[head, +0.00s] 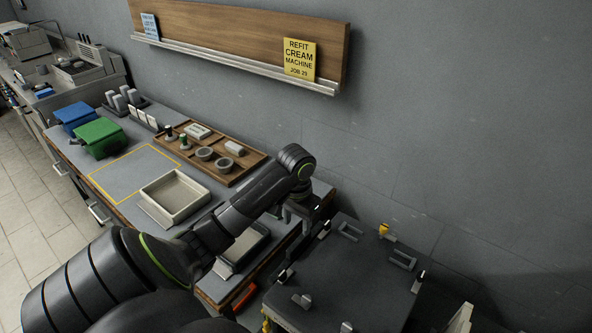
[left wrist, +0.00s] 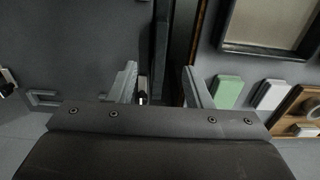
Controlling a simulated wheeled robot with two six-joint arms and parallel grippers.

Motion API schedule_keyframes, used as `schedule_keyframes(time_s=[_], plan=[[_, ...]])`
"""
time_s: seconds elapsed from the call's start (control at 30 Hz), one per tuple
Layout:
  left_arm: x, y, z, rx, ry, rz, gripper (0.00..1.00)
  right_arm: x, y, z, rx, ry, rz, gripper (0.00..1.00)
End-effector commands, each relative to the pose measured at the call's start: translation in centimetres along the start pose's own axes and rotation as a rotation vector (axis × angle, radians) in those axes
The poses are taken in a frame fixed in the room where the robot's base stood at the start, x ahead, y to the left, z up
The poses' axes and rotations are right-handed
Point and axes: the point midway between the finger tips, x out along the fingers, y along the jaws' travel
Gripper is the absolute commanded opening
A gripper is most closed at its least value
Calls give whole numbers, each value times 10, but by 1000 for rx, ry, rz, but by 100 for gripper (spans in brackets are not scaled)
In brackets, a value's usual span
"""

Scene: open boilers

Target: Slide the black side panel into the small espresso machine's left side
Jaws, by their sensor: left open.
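My left gripper (head: 304,212) reaches over the gap between the workbench and a dark flat-topped unit. In the left wrist view its two fingers (left wrist: 161,88) are apart, and nothing is clearly held. A narrow dark strip (left wrist: 161,40) shows ahead, roughly in line with the gap between the fingers. It may be the black side panel seen edge-on, but I cannot tell. I cannot make out the small espresso machine with certainty; machine-like units (head: 80,66) stand on the far counter. My right gripper is not in view.
The dark flat top (head: 355,275) carries grey handles and small clips. The workbench holds a cream tray (head: 174,197), a wooden tray (head: 232,176) of small parts, a green bin (head: 98,138) and a blue bin (head: 75,115). A yellow-outlined area (head: 125,172) is mostly clear.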

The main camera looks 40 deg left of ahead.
Motion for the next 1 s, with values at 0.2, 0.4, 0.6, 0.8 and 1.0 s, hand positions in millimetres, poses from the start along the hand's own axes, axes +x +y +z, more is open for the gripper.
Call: schedule_keyframes(time_s=[0.2, 0.4, 0.6, 0.8, 1.0], plan=[[-45, -1, 0, 1, 8, -5, 45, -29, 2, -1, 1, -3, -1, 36], [-65, -1, 0, 2, 14, -8, 45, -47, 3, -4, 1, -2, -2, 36], [-73, -2, 0, 2, 17, -9, 45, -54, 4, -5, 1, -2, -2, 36], [-73, -2, 0, 2, 18, -10, 45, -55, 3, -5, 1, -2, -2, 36], [-73, -2, 0, 2, 18, -10, 45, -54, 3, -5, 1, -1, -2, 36]])
